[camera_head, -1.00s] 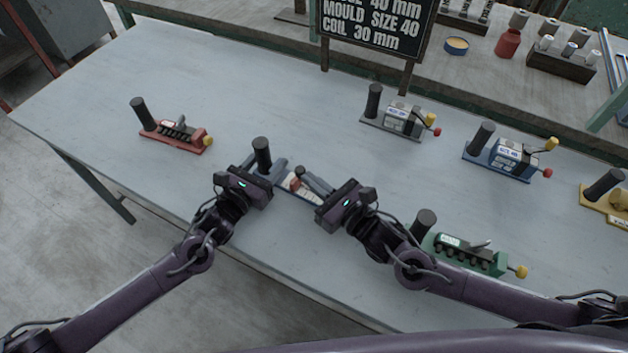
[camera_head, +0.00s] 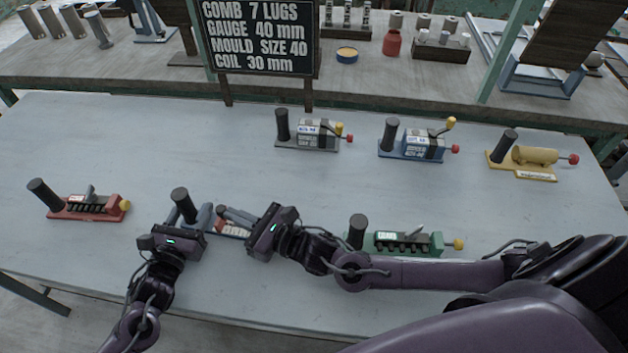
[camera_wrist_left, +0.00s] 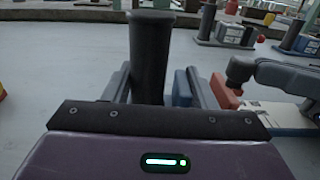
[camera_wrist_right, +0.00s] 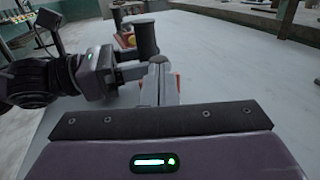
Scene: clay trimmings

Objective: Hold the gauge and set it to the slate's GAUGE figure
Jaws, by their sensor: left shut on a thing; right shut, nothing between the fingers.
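The gauge (camera_head: 236,230) lies on the table, with a black upright handle (camera_head: 181,198), a red block and a white scale. The left wrist view shows its handle (camera_wrist_left: 150,55), red block (camera_wrist_left: 223,92) and white scale (camera_wrist_left: 278,113). My left gripper (camera_head: 190,216) is shut on the handle. My right gripper (camera_head: 228,214) is shut and empty at the gauge's sliding part; whether it touches cannot be told. The scale reading is too small to read. The slate (camera_head: 258,38) reads COMB 7 LUGS, GAUGE 40 mm, MOULD SIZE 40, COIL 30 mm.
A red comb tool (camera_head: 88,207) stands left and a green one (camera_head: 405,243) right, close to my right forearm. Grey (camera_head: 308,135), blue (camera_head: 420,147) and yellow (camera_head: 535,158) tools stand behind. The table's middle is clear between the rows.

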